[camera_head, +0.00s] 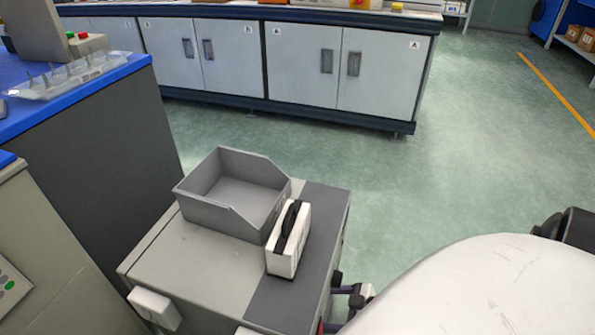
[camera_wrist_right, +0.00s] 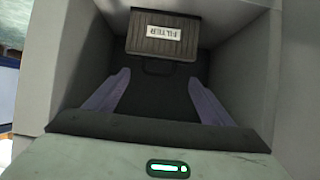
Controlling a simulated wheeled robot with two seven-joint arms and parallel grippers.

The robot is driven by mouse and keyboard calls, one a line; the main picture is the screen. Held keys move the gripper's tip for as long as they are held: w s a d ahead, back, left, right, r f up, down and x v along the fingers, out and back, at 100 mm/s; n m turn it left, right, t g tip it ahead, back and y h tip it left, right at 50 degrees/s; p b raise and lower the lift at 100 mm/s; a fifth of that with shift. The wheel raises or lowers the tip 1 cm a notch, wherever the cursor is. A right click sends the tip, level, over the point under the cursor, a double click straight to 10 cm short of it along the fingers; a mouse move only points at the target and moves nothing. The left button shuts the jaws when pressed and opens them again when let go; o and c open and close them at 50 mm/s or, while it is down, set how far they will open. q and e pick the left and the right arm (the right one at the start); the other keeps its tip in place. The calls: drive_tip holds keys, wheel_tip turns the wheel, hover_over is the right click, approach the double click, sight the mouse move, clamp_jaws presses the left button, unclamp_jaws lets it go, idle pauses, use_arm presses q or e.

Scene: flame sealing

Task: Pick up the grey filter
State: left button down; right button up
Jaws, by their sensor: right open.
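The filter (camera_wrist_right: 165,46) shows at the top middle of the right wrist view. It is a brownish-grey ribbed block with a white label reading FILTER, upside down in this view. It stands at the far end of a dark recess between grey walls. My right gripper (camera_wrist_right: 160,77) is open and empty, its two purple-grey fingers spread left and right just short of the filter. No contact with the filter shows. I cannot make out the filter or the right gripper in the head view. My left gripper is not in view.
In the head view, a grey cabinet (camera_head: 182,262) carries an open grey bin (camera_head: 205,212) and a white box with a black handle (camera_head: 285,256). A blue-topped bench (camera_head: 28,118) stands left. White cupboards (camera_head: 305,75) line the back. Green floor (camera_head: 450,165) is clear at right.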

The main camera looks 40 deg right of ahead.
drive_tip(key=b+x, duration=0.2)
drive_tip(key=x, duration=0.3)
drive_tip(key=shift+d+f, duration=0.1)
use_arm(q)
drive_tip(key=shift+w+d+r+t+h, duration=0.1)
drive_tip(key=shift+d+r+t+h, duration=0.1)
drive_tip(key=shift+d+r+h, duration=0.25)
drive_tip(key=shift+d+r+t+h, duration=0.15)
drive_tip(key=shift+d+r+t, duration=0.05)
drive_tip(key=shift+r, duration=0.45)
use_arm(e)
drive_tip(key=c, duration=1.6)
drive_tip(key=shift+o, duration=0.2)
drive_tip(key=shift+r, duration=0.25)
